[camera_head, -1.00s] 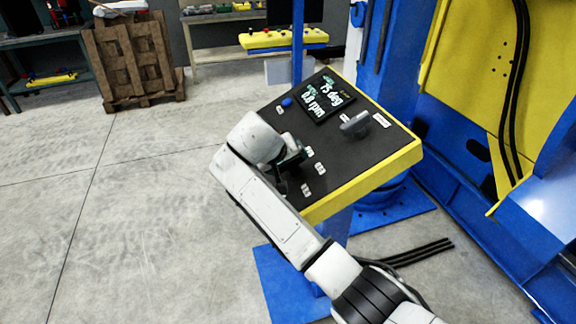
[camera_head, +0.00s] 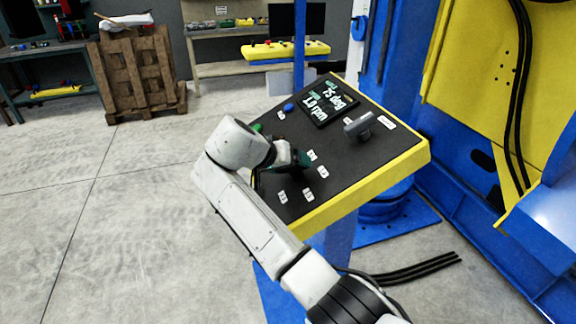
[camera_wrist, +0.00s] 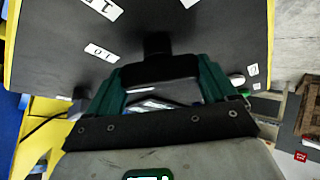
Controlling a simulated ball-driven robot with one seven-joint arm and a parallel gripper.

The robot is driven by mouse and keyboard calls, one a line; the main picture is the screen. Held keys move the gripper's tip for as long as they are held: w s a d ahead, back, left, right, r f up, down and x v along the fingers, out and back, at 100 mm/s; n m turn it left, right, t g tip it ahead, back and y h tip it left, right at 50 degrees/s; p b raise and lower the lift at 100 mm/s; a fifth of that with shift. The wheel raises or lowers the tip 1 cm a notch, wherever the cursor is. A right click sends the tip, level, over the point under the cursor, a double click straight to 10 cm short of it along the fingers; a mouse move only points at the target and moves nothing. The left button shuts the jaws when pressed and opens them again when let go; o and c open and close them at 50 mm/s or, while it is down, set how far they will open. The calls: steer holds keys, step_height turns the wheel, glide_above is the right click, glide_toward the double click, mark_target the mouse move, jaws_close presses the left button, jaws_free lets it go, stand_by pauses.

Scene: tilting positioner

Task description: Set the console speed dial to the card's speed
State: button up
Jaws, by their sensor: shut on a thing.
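The console (camera_head: 345,165) has a black sloped panel with a yellow rim. Its screen (camera_head: 328,103) reads 75 deg and 1.0 rpm. My gripper (camera_head: 298,162) is low over the panel's left part, among small white number labels (camera_head: 308,195). In the wrist view the green fingers of my gripper (camera_wrist: 160,88) are closed on the black speed dial (camera_wrist: 158,68) from both sides. The dial is mostly hidden by my gripper in the head view. A white label (camera_wrist: 101,52) lies beside the dial in the wrist view. I cannot make out a speed card.
A grey T-shaped handle (camera_head: 360,125) stands on the panel right of the dial. A blue button (camera_head: 289,107) and a green one (camera_head: 257,128) are on its left edge. The blue and yellow positioner (camera_head: 480,110) rises at the right. The floor at left is clear.

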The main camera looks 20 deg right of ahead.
steer(key=o, duration=0.8)
steer(key=shift+o, duration=0.2)
steer(key=shift+a, duration=0.15)
steer(key=b+v, duration=0.1)
steer(key=v, duration=0.9)
steer(key=shift+r, duration=0.25)
steer(key=shift+s+a, duration=0.2)
steer(key=shift+a, duration=0.05)
